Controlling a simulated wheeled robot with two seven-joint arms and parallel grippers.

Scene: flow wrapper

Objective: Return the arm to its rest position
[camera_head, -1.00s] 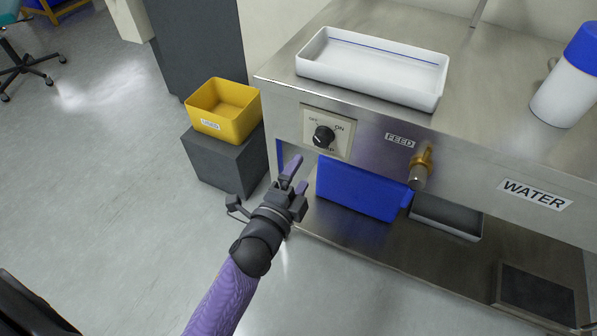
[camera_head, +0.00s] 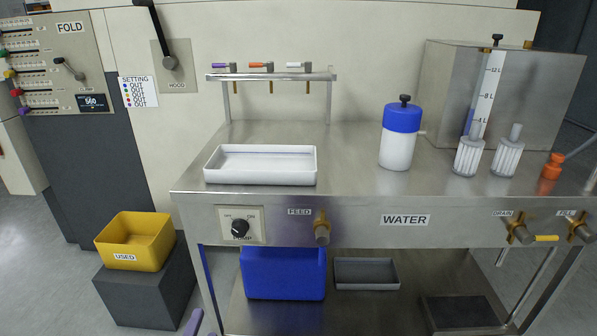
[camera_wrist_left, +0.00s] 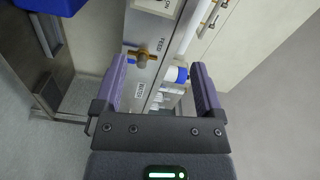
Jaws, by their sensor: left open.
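My left gripper (camera_wrist_left: 160,90) is open in the left wrist view, with its two purple fingers spread and nothing between them. Behind the gap, some way off, are the bench front with its WATER label and the brass FEED valve (camera_wrist_left: 143,53). In the head view only a purple fingertip of the left gripper (camera_head: 193,322) shows at the bottom edge, in front of the bench and below the pump knob (camera_head: 240,229). The rest of that arm is out of the picture. My right gripper is in neither view.
The steel bench (camera_head: 360,140) carries a white tray (camera_head: 260,178), a blue-topped bottle (camera_head: 398,140) and a small tool rack (camera_head: 270,76). A yellow USED bin (camera_head: 135,241) stands on a grey block at left. A blue container (camera_head: 284,275) is under the bench.

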